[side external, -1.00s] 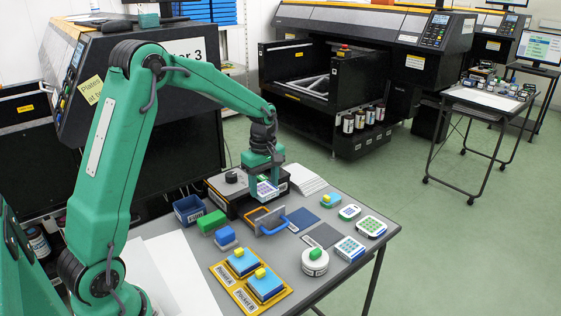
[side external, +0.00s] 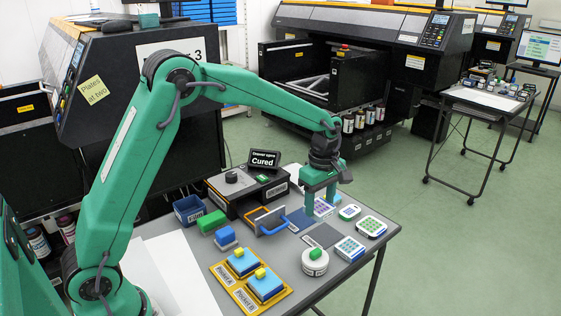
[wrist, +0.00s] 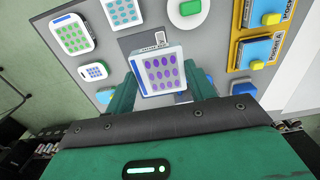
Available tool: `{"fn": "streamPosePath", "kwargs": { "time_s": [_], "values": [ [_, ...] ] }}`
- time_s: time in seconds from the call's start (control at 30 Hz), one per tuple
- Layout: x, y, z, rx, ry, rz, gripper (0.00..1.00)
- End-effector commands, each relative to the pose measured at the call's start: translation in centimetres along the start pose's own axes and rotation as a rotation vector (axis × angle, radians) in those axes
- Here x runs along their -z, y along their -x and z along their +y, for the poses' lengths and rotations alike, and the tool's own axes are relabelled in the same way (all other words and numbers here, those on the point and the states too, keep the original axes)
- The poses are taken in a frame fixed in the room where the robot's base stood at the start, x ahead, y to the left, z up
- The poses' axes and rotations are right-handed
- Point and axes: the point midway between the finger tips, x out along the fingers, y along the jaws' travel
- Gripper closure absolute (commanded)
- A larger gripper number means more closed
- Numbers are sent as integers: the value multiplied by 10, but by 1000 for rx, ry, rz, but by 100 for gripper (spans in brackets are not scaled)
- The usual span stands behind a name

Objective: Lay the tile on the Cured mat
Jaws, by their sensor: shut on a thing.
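A white tile with purple dots (wrist: 160,70) is between the two green fingers of my gripper (wrist: 163,88), which is shut on it. In the side view the tile (side external: 324,207) is held by my gripper (side external: 319,202) over the far right part of the table, near the blue mat. The blue mat (side external: 298,222) and a dark grey mat (side external: 322,236) lie flat on the table. The grey mat also shows in the wrist view (wrist: 133,43), partly behind the tile. Mat labels are too small to read. A small black display (side external: 263,161) reads "Cover open, Cured".
A black box with a knob (side external: 228,190) stands behind. Tiles with dots (side external: 371,227), (side external: 350,249), a white round pot (side external: 315,263) and a yellow tray with blue blocks (side external: 232,270) are nearby.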

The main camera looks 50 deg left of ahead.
Motion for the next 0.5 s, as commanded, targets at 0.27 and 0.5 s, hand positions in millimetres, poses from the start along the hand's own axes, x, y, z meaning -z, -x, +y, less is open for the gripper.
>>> {"fn": "streamPosePath", "kwargs": {
  "time_s": [0.27,0.5],
  "values": [
    [18,-11,8,0,3,0,65],
    [52,-34,23,0,4,0,65]
  ]
}}
